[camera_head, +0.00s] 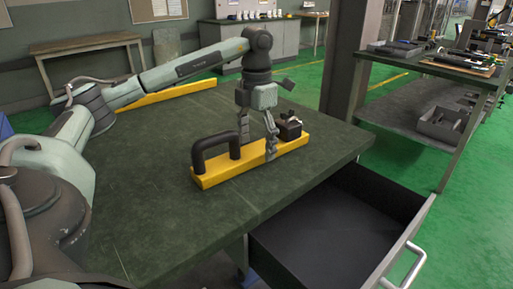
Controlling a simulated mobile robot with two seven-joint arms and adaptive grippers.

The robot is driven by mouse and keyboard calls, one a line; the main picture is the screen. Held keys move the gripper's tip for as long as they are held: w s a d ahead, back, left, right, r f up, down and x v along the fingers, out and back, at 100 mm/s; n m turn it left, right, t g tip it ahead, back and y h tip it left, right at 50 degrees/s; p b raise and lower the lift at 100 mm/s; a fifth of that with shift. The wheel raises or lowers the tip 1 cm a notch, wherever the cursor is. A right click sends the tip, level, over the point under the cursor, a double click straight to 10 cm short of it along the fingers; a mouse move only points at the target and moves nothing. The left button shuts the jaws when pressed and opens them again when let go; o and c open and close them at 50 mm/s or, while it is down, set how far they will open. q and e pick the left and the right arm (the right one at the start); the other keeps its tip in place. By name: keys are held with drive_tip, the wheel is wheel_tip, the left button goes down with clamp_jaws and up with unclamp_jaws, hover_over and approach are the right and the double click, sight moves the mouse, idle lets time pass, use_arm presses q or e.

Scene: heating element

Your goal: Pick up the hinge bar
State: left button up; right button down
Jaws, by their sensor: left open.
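A yellow bar, which I take to be the hinge bar (222,174), lies on the dark green table. A black arched handle (215,143) stands at its left end and a small black block with a metal part (289,126) sits at its right end. My left gripper (257,148) points down over the middle of the bar, between handle and block. It is open, with one finger in front of the bar and the other at its far side. I cannot tell whether the fingers touch it. My right gripper is not in view.
Another yellow bar (165,94) lies at the table's far edge, behind my left arm. An open, empty-looking drawer (335,235) juts out at the table's front right. The table (160,215) is clear in front of the bar. A shelf table (440,75) with parts stands right.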

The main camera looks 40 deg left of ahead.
use_arm(q)
drive_tip(key=shift+f, duration=0.1)
clamp_jaws()
idle(0.5)
